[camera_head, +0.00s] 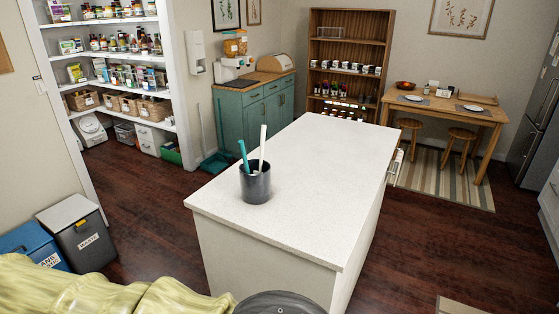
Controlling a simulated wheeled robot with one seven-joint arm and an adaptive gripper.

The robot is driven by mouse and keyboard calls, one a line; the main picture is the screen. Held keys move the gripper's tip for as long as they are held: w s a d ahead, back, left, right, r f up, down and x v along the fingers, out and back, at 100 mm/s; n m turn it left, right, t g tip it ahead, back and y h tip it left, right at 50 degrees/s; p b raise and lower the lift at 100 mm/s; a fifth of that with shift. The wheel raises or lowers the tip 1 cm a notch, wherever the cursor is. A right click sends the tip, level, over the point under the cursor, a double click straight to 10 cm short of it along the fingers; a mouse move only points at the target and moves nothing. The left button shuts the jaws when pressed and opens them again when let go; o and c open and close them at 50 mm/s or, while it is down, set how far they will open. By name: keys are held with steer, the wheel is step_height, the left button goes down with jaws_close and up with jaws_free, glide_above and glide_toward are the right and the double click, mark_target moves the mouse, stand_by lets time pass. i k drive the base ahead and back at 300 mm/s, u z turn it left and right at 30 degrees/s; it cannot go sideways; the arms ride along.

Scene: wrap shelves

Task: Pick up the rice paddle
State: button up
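A dark grey cup (255,188) stands upright near the left edge of the white island counter (315,170). Two long utensils stick up out of it. One is a white utensil (262,145), nearly upright. The other is a teal utensil (243,155), leaning left. The lower ends of both are hidden inside the cup. The white one may be the rice paddle, but its shape is too small to be sure. My gripper is not in view.
The rest of the island top is clear. Dark wood floor surrounds it. Grey (80,232) and blue (35,245) bins stand at left. Shelves (112,52), a teal cabinet (258,105), a bookcase (348,60) and a table with stools (447,108) stand behind.

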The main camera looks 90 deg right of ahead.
mark_target(263, 128)
steer(key=z, duration=0.85)
steer(key=k, duration=0.35)
steer(key=z, duration=0.45)
